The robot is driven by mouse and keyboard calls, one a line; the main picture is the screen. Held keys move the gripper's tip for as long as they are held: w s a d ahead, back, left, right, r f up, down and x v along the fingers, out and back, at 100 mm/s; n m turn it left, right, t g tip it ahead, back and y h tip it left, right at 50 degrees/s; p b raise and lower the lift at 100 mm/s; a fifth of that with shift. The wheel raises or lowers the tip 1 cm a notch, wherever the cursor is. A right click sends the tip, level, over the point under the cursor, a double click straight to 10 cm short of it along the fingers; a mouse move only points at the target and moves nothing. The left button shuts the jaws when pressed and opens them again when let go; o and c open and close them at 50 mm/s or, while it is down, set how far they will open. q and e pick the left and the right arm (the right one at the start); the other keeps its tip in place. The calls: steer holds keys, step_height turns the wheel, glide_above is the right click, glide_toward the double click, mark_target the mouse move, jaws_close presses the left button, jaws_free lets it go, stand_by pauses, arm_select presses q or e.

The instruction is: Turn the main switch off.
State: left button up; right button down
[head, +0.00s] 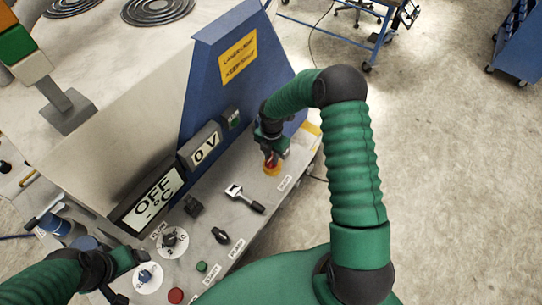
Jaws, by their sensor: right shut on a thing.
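The main switch, which I take to be the red handle on a yellow base (285,183), is at the far right end of the grey control panel (225,235). My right gripper (271,155) reaches down onto it from above and is shut on the red handle. The gripper hides most of the handle, so its exact angle cannot be told. My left gripper (137,257) is low at the left, by a knob with a white dial; its fingers are too small and dark to read.
Displays reading "OFF °C" (152,196) and "0 V" (205,149) stand behind the panel. A blue plate with a yellow warning sign (238,59) rises beside my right gripper. A small grey-and-black lever (244,198), a red button (176,295) and a green button (201,267) are on the panel.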

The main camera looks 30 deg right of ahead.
steer(key=shift+w+d+r, duration=0.25)
steer(key=shift+w, duration=0.05)
steer(key=c, duration=1.3)
jaws_free()
steer(key=shift+c, duration=0.2)
steer(key=shift+o, duration=0.3)
steer(key=shift+s+f, duration=0.1)
steer(key=shift+f, duration=0.1)
step_height(320, 180, up, 17)
steer(key=b, duration=0.2)
steer(key=shift+f+b, duration=0.15)
steer(key=shift+b, duration=0.25)
steer(key=shift+d, duration=0.1)
